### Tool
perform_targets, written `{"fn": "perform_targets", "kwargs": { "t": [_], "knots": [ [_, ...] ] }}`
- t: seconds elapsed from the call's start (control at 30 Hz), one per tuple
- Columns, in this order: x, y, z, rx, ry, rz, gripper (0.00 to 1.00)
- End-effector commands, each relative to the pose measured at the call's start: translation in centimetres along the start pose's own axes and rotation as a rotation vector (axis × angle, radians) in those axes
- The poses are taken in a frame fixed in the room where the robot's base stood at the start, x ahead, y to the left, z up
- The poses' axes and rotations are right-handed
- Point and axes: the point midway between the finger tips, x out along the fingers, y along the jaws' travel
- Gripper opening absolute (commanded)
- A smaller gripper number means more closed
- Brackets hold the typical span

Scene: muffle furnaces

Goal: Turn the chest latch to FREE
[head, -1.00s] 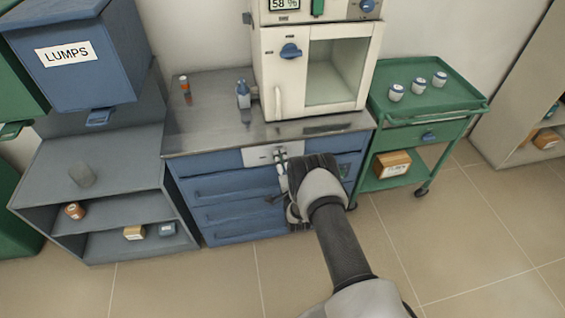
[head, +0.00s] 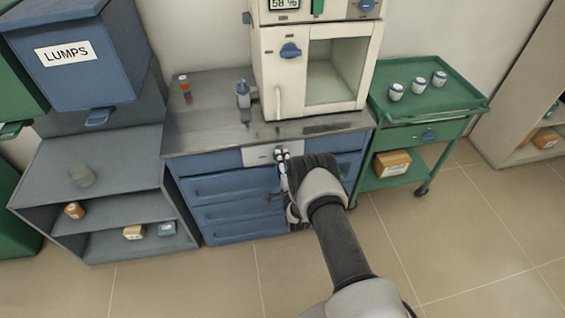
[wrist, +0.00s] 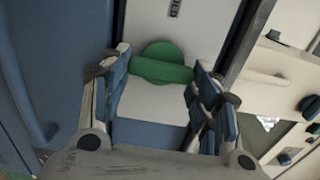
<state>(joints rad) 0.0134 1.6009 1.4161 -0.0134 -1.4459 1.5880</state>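The chest (head: 228,188) is blue with several drawers and a pale panel (head: 257,155) at its top front. In the wrist view the latch (wrist: 161,62) is a round green knob with a raised bar, on a pale plate. The bar lies roughly crosswise in that view. A dark label (wrist: 175,9), seemingly ending in "OLD", is above it. My gripper (wrist: 163,72) is open, with one finger on each side of the knob, close to the bar's ends; contact cannot be told. In the head view my gripper (head: 282,155) is at the panel and hides the latch.
A white furnace (head: 272,75) with a blue knob and a small bottle (head: 243,95) stand on the chest's metal top. A green cart (head: 428,115) is close on the right, a grey shelf (head: 100,165) on the left. Floor in front is clear.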

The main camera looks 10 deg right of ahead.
Motion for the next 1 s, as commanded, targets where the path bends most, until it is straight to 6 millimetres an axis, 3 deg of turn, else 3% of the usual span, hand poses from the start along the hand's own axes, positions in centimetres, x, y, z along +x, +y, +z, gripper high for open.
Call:
{"fn": "perform_targets", "kwargs": {
  "t": [0.3, 0.67, 0.77, 1.0],
  "knots": [
    [0.0, 0.0, 0.0, 0.000, 0.000, 0.000, 0.77],
    [-0.3, 0.0, 0.0, 0.000, 0.000, 0.001, 0.77],
    [-1.3, 0.1, 0.0, 0.000, 0.000, 0.002, 0.77],
    [-6.3, 0.1, 0.0, 0.000, 0.000, 0.006, 0.77]
  ]
}}
